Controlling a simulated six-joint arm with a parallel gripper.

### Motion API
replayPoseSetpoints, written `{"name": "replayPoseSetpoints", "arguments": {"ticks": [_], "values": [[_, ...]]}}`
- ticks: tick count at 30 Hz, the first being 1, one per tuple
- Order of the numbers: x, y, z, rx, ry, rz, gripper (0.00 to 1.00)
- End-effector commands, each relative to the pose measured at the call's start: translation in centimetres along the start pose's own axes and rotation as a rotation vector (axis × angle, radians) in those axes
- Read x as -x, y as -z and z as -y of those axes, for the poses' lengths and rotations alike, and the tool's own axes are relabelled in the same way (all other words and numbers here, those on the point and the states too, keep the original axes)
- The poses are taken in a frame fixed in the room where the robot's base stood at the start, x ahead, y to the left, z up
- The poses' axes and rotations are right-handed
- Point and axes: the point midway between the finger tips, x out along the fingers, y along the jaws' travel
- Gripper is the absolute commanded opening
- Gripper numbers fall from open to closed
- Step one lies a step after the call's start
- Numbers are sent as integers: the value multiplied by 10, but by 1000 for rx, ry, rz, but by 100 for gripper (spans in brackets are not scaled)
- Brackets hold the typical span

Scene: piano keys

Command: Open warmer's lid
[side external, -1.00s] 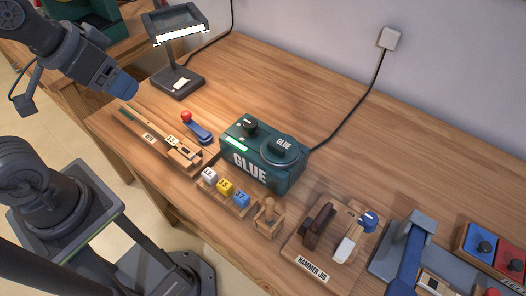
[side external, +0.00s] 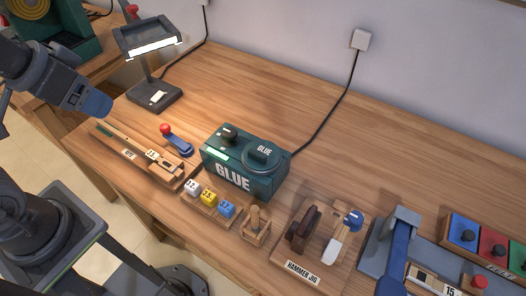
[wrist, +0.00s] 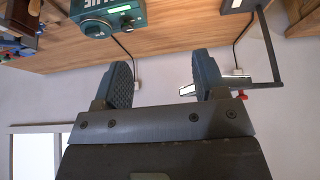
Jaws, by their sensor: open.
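The glue warmer is a dark green box (side external: 241,180) marked GLUE, standing on the bench in the side view. A dark knob (side external: 228,134) is on the left part. My gripper (side external: 100,107) is at the upper left, apart from the warmer, beyond the wooden rail. In the wrist view my gripper (wrist: 161,78) is open, with nothing between its two padded fingers. The warmer (wrist: 108,17) shows inverted at the top edge there; its lid is not clear.
A desk lamp (side external: 154,94) stands behind my gripper. A red-knobbed blue lever (side external: 177,141), a wooden rail (side external: 139,151) and numbered blocks (side external: 209,198) lie left of and before the warmer. The hammer jig (side external: 302,271) is at right. Bench behind the warmer is clear except a cord.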

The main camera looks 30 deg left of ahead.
Motion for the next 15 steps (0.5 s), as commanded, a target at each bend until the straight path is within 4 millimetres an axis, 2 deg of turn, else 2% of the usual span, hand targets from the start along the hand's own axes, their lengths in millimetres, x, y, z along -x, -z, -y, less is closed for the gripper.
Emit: {"name": "replayPoseSetpoints", "arguments": {"ticks": [1, 4, 7, 8, 11, 15], "values": [[0, 0, 0, -1, 0, 0, 61], [0, 5, -2, -30, -5, 9, 52], [0, 20, -10, -126, -21, 44, 42], [-1, 26, -13, -169, -29, 58, 39], [-6, 52, -30, -352, -64, 113, 39], [-24, 88, -62, -635, -124, 190, 39]]}}
